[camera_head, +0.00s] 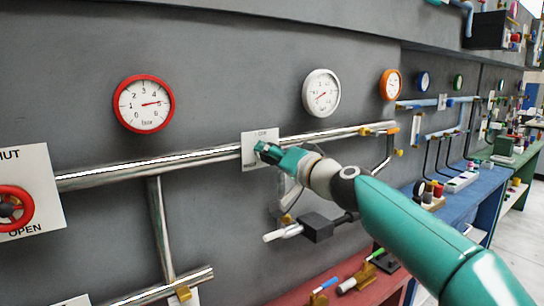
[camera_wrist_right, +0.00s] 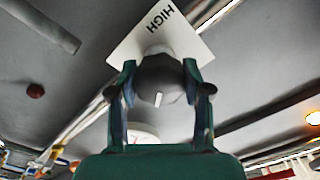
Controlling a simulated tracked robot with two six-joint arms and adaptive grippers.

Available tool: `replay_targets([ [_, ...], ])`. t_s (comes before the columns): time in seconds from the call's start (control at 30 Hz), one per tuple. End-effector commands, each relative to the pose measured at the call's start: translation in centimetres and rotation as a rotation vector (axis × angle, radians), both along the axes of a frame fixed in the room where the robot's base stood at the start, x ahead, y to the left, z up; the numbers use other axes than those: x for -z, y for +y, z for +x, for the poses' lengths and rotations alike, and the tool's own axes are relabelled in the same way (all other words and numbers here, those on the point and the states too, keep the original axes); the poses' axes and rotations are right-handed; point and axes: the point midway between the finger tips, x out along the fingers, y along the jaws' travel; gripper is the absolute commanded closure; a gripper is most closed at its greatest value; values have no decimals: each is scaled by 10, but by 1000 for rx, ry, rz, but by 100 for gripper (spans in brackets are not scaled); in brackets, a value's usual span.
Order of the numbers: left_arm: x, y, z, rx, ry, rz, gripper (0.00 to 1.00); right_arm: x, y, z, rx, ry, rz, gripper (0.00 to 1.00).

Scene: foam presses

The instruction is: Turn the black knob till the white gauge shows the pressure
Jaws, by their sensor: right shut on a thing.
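The white gauge (camera_head: 321,93) hangs on the grey wall, above and to the right of my right gripper. Its small dial has a red needle pointing left of and below the middle; the exact reading is too small to tell. The black knob (camera_wrist_right: 160,80) sits on a white plate marked HIGH (camera_wrist_right: 180,38); the plate also shows in the head view (camera_head: 249,137). My right gripper (camera_wrist_right: 160,88) is shut on the knob, one finger on each side. A white mark shows on the knob's face. In the head view the gripper (camera_head: 268,152) hides the knob. My left gripper is not in view.
A red-rimmed gauge (camera_head: 144,103) and an orange gauge (camera_head: 390,84) flank the white one. A silver pipe (camera_head: 120,174) runs along the wall at the plate's height. A red wheel valve (camera_head: 14,207) is at the left. A red bench (camera_head: 290,297) with small parts stands below.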

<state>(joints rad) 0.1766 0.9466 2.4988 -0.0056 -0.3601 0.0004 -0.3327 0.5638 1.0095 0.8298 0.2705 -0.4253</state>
Motion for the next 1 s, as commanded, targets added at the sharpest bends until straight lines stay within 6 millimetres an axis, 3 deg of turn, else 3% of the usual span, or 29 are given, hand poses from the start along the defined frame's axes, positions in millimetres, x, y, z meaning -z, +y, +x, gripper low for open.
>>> replay_targets([
  [1.0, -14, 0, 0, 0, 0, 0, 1, 1, -3, 2, 9, 516, 820, 86],
])
